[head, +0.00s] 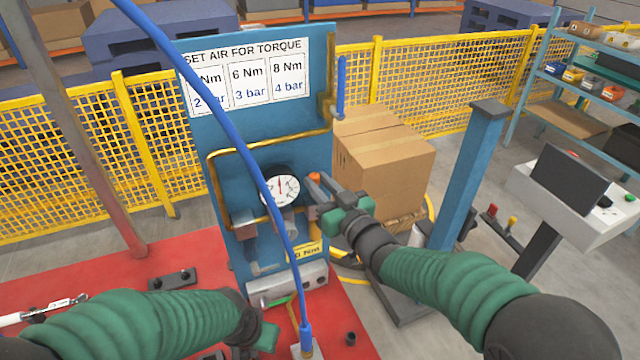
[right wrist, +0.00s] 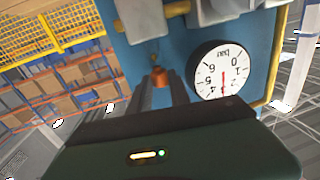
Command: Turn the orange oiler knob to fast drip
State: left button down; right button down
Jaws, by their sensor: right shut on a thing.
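The orange oiler knob (head: 314,177) is on the blue panel (head: 262,105), just right of the white pressure gauge (head: 280,188). My right gripper (head: 322,186) reaches in from the right and is shut on the knob. In the right wrist view, the knob (right wrist: 160,77) shows between the tips of the two dark fingers, with the gauge (right wrist: 221,72) to the right. The fingers hide part of the knob, and its setting cannot be read. My left gripper (head: 268,336) is low in the head view, apart from the panel, and its fingers are not clear.
A blue hose (head: 222,135) hangs across the panel and passes left of the gauge. A yellow pipe (head: 212,185) frames the panel's left side. Cardboard boxes (head: 390,165) stand behind my right gripper. A blue post (head: 468,175) rises beyond my right forearm.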

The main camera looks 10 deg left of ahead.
jog(key=shift+w+d+r+y, duration=0.1)
jog(key=shift+y, duration=0.2)
jog(key=n+g+y+p, duration=0.2)
jog(key=g+p, duration=0.1)
jog(key=n+g+y+p, duration=0.1)
jog(key=g, duration=0.1)
jog(key=shift+w+d+r+n+p, duration=0.2)
jog(key=shift+w+d+n+p, duration=0.1)
jog(key=shift+w+n+p, duration=0.1)
jog(key=n+g+p, duration=0.1)
jog(key=n+g+y, duration=0.1)
jog(key=g, duration=0.1)
jog(key=shift+w+f+y+p, duration=0.15)
jog(key=shift+y+p, duration=0.15)
jog(key=shift+p, duration=0.05)
jog(key=shift+w+f+n+g+y+p, duration=0.15)
jog(key=shift+n+g+y+p, duration=0.15)
jog(key=shift+n+g, duration=0.7)
jog(key=shift+g, duration=0.4)
